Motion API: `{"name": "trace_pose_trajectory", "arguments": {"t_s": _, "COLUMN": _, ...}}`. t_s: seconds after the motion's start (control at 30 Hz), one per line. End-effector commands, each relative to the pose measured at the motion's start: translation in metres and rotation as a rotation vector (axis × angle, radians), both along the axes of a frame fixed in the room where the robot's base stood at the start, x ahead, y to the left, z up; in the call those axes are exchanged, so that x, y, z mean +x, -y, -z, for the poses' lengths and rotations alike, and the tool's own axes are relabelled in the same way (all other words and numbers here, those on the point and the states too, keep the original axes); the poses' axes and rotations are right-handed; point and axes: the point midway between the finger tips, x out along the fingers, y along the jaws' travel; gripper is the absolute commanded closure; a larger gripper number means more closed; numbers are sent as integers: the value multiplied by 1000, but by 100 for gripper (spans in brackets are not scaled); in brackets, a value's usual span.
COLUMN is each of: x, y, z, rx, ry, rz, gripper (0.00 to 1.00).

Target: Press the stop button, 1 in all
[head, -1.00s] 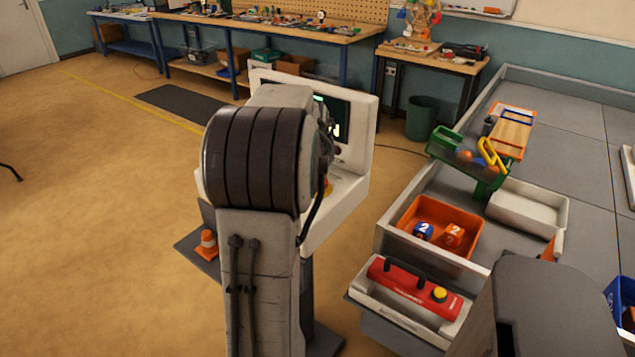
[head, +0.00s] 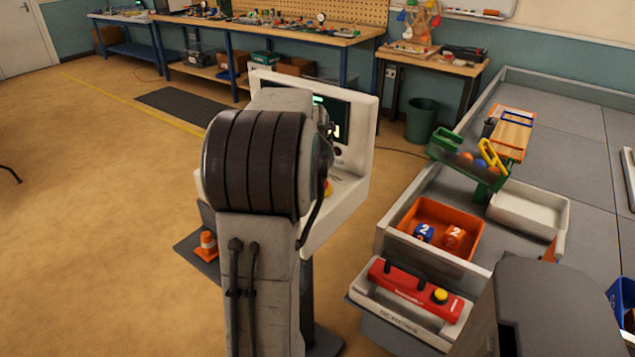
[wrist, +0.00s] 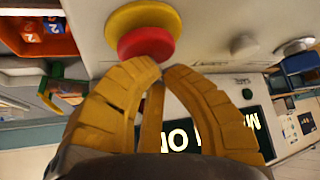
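The stop button is a red round cap (wrist: 146,43) on a yellow base (wrist: 140,16), at the top of the wrist view. In the head view a bit of its yellow (head: 328,188) shows on the white console (head: 345,205), mostly hidden behind my arm. My gripper (wrist: 160,68) has ridged yellow fingers with their tips together and nothing between them. The tips are at the lower edge of the red cap in the wrist view; whether they touch it I cannot tell.
A white round button (wrist: 243,46) sits beside the stop button. The console's dark screen (wrist: 188,135) shows lit letters. An orange bin (head: 463,243) with blocks and a red device (head: 398,283) with a yellow knob stand right of the console.

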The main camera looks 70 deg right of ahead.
Motion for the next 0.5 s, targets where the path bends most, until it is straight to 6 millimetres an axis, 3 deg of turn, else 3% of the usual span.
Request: {"name": "trace_pose_trajectory", "arguments": {"t_s": 0.5, "x": 0, "y": 0, "z": 7, "rx": 2, "ry": 0, "rz": 0, "gripper": 100}}
